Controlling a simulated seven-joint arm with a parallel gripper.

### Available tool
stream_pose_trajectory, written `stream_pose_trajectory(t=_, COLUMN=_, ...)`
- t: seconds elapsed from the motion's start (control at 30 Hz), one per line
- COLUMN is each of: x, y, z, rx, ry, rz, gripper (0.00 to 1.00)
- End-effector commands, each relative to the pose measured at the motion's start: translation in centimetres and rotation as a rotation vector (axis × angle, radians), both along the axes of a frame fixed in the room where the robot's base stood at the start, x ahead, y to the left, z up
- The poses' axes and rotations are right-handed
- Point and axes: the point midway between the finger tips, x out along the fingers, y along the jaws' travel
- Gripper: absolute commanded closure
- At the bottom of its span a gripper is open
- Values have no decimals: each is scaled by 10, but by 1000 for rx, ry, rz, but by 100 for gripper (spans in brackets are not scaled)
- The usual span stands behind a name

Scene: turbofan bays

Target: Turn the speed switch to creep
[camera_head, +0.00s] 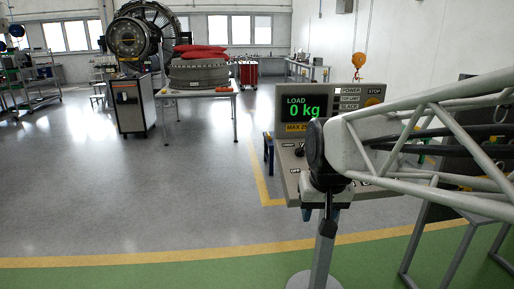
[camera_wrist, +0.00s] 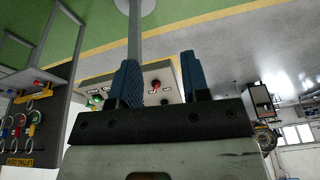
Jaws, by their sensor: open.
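The control box (camera_head: 290,180) stands on a post, with a sloped grey front panel below its display (camera_head: 306,107). The display reads LOAD 0 kg. My arm's end covers much of the sloped panel, and a dark knob (camera_head: 299,152) shows at its left. I cannot tell which control is the speed switch or where it points. In the wrist view, the panel (camera_wrist: 172,72) shows beyond my gripper (camera_wrist: 160,73), with a red control (camera_wrist: 155,86) between the fingers in the picture. A green control (camera_wrist: 97,101) is left of them. My gripper is open, its blue fingers apart, with nothing held.
Indicator labels and a STOP label (camera_head: 374,92) sit at the display's right. A yellow hook block (camera_head: 358,60) hangs above. A rack with coloured fittings (camera_wrist: 30,120) stands left in the wrist view. The floor (camera_head: 150,200) left of the control box is clear.

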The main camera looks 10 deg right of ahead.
Motion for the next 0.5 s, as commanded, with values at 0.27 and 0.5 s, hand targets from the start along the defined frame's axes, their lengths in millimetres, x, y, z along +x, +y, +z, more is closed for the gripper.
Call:
stream_pose_trajectory(t=0.27, x=79, y=-11, z=20, rx=19, ry=-22, rz=-60, gripper=57)
stream_pose_trajectory(t=0.5, x=146, y=-23, z=30, rx=35, ry=-42, rz=-112, gripper=57)
